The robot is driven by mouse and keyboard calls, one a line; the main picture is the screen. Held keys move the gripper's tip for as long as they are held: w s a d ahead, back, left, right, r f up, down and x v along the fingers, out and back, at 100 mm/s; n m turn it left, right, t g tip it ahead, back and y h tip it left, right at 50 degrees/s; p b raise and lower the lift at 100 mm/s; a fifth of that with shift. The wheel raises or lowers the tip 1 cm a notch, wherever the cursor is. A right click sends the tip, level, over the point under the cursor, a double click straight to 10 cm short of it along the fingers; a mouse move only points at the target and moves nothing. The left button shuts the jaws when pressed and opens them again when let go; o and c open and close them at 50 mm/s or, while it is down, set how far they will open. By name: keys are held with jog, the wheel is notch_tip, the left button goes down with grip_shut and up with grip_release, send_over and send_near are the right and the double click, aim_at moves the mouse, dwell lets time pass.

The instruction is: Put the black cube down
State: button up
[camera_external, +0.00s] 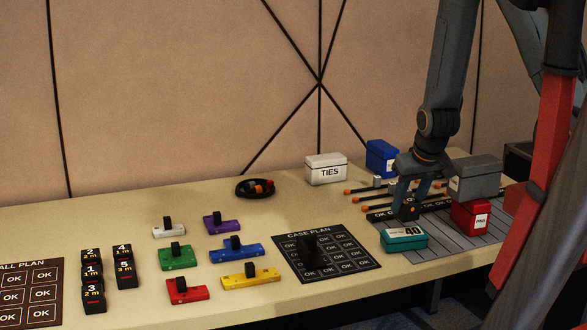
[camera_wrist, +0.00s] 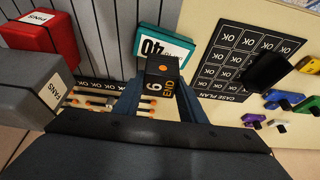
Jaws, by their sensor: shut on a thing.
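My gripper (camera_external: 406,196) points down at the right part of the table and is shut on the black cube. In the wrist view the black cube (camera_wrist: 162,78) sits between the fingertips of my gripper (camera_wrist: 160,90); it has an orange dot, a 6 and the word END. In the external view the cube is a small dark shape (camera_external: 408,212) between the fingers, just behind the teal box (camera_external: 404,239) marked 40. I cannot tell whether the cube touches the surface below.
The CASE PLAN mat (camera_external: 326,251) with a black object on it lies left of my gripper. A red box (camera_external: 470,216) and a grey box (camera_external: 474,180) stand close on the right. Several numbered black cubes (camera_external: 93,271) and coloured blocks lie farther left.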

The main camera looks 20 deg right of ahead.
aim_at(407, 215)
jog(key=shift+f, duration=1.85)
jog(key=shift+f, duration=0.1)
jog(key=o, duration=1.1)
jog(key=shift+r, duration=0.5)
jog(key=s+d+r+g, duration=0.1)
jog(key=s+r, duration=0.3)
jog(key=r, duration=0.2)
jog(key=s+d+r+g, duration=0.1)
jog(key=s+r, duration=0.3)
jog(key=r, duration=0.2)
jog(key=s+d+r, duration=0.1)
jog(key=s+r, duration=0.3)
jog(key=r, duration=0.2)
jog(key=shift+d+g+p, duration=0.2)
jog(key=shift+g+p, duration=0.1)
jog(key=shift+g, duration=0.1)
